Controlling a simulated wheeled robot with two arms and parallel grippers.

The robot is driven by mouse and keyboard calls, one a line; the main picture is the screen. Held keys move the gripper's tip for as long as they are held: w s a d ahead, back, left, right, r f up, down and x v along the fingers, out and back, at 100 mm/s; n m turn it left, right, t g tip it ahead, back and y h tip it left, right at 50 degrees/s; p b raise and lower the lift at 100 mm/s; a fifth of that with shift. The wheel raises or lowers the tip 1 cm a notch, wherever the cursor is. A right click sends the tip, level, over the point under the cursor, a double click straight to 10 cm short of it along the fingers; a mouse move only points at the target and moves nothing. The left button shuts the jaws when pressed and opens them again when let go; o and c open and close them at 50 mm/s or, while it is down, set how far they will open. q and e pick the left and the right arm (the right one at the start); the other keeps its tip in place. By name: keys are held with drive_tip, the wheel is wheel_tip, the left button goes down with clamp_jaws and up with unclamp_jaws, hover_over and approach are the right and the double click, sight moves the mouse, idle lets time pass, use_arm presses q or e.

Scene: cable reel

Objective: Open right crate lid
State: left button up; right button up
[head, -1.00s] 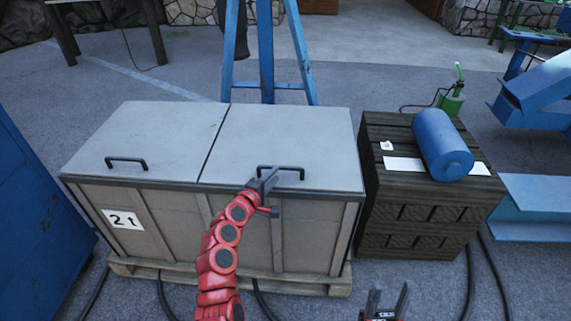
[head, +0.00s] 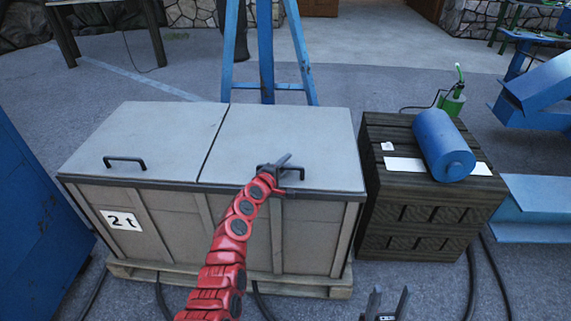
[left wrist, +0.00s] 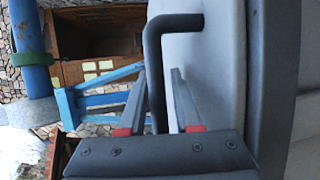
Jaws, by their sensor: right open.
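The crate (head: 145,215) is pale, with two flat grey lids side by side. The right crate lid (head: 290,135) lies flat and closed, with a black handle (head: 296,170) near its front edge. My left gripper (head: 281,163) reaches over the front edge to this handle. In the left wrist view the handle bar (left wrist: 154,75) stands between the two fingers of my left gripper (left wrist: 158,100), which are apart. The left crate lid (head: 145,140) is also closed. My right gripper (head: 390,300) is open and empty at the bottom of the head view.
A dark wooden box (head: 420,220) with a blue cylinder (head: 443,145) on top stands right of the crate. A blue stand (head: 267,60) rises behind the crate. A blue panel (head: 35,230) is at the left. Cables lie on the floor.

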use_arm(q)
clamp_jaws()
idle(1.3)
